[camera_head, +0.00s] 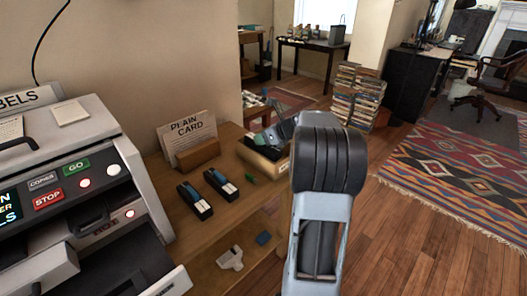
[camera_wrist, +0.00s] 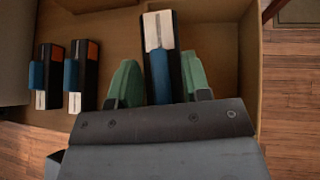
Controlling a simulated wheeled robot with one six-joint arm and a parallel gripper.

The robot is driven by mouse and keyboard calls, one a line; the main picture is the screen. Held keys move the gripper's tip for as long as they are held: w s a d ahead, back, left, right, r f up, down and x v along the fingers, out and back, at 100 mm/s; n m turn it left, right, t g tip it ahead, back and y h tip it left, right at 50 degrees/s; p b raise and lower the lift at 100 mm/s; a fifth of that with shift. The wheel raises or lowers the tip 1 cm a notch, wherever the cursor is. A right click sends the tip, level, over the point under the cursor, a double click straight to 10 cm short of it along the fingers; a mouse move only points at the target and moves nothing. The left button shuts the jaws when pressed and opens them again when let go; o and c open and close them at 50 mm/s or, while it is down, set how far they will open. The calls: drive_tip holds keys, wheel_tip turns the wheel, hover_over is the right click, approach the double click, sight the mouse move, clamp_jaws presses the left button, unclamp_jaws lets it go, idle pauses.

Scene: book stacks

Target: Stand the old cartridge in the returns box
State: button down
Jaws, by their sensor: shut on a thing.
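In the head view my gripper (camera_head: 272,137) is over a small tan box (camera_head: 262,162) on the desk, likely the returns box. My wrist hides most of the held cartridge there. I cannot tell whether it touches the box floor. Two other cartridges (camera_head: 194,201) (camera_head: 221,185) lie side by side on the desk, left of the box.
A label machine (camera_head: 85,170) with lit buttons fills the left. A "PLAIN CARD" holder (camera_head: 190,145) stands behind the loose cartridges. A small green item (camera_head: 251,178) lies by the box. A white item (camera_head: 231,258) is lower down. Open wooden floor (camera_head: 400,240) lies to the right.

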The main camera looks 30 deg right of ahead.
sight(263, 147)
drive_tip(key=shift+w+d+f, duration=0.15)
drive_tip(key=shift+w+f, duration=0.15)
drive_tip(key=shift+f, duration=0.3)
drive_tip(key=shift+w+d+f, duration=0.1)
drive_tip(key=shift+w+f, duration=0.2)
drive_tip(key=shift+f, duration=0.3)
wheel_tip(263, 147, down, 3)
drive_tip(key=shift+w+d+f+b, duration=0.1)
drive_tip(key=shift+b, duration=1.15)
drive_tip(key=c, duration=0.9)
unclamp_jaws()
drive_tip(key=shift+f, duration=0.1)
drive_tip(key=shift+o, duration=0.4)
